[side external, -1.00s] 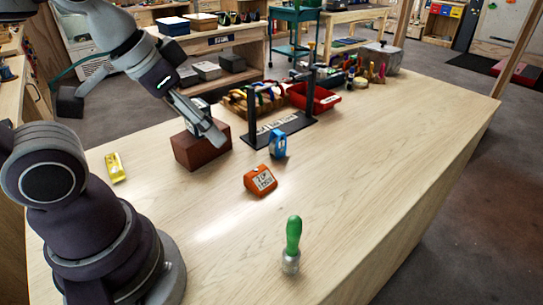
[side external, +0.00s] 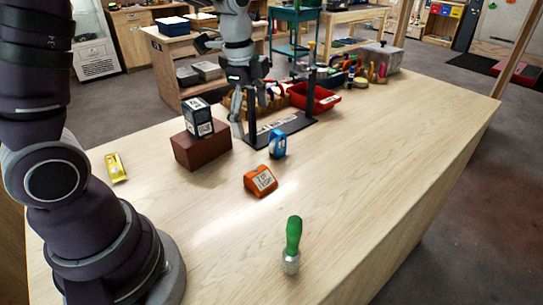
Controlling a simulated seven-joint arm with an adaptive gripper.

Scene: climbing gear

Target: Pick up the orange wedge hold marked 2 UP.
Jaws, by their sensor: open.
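The orange wedge hold (side external: 261,181) lies on the bench near its middle, with a pale label facing up towards the camera. The label's print is too small to read with certainty. My gripper (side external: 246,118) points down at the back of the bench, between the dark box and the black stand. It is open and empty, well behind the orange hold and apart from it. Its exact height above the bench is hard to tell.
A blue hold (side external: 278,145) stands just behind the orange one. A dark box (side external: 198,117) sits on a brown block (side external: 203,148). The right side is clear.

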